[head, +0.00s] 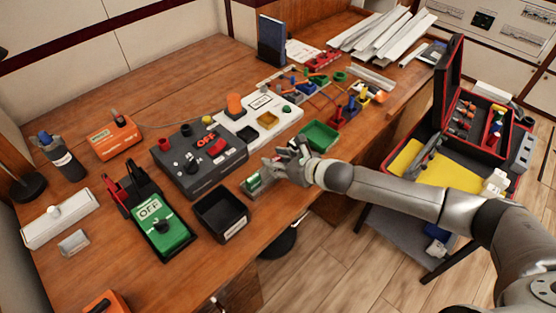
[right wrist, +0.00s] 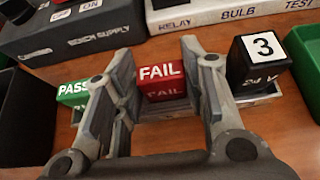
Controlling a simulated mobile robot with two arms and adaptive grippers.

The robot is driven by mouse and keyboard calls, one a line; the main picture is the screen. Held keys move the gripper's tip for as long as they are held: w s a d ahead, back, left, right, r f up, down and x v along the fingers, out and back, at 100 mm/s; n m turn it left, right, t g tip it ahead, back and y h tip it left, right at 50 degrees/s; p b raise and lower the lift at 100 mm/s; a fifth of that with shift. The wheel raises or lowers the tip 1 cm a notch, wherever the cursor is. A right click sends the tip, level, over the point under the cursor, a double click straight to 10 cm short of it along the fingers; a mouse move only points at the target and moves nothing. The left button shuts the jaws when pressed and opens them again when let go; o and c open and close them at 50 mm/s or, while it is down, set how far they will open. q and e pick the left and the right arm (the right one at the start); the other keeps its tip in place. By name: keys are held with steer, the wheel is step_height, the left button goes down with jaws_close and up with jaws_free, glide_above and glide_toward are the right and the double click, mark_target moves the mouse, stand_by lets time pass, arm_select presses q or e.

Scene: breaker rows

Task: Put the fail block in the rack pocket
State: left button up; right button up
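The red fail block (right wrist: 162,88) sits upright between a green pass block (right wrist: 74,93) and a black block marked 3 (right wrist: 256,62) in the right wrist view. A pale metal rack (right wrist: 262,100) shows under the row, partly hidden by my fingers. Whether the fail block is seated in a pocket is not clear. My right gripper (right wrist: 158,55) has its fingers apart, one on each side of the fail block, with a gap visible at the left. In the head view, my right gripper (head: 272,163) is over the rack near the table's front edge. My left gripper is out of view.
A black bin (head: 221,215) stands left of the rack and a green tray (head: 320,136) to its right. A dark bench supply (head: 199,160) and a white relay panel (head: 258,119) stand behind. A red toolbox (head: 482,120) is off to the right.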

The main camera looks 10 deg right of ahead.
steer(key=o, duration=0.4)
steer(key=shift+r, duration=0.2)
steer(key=v, duration=1.2)
steer(key=shift+f, duration=0.1)
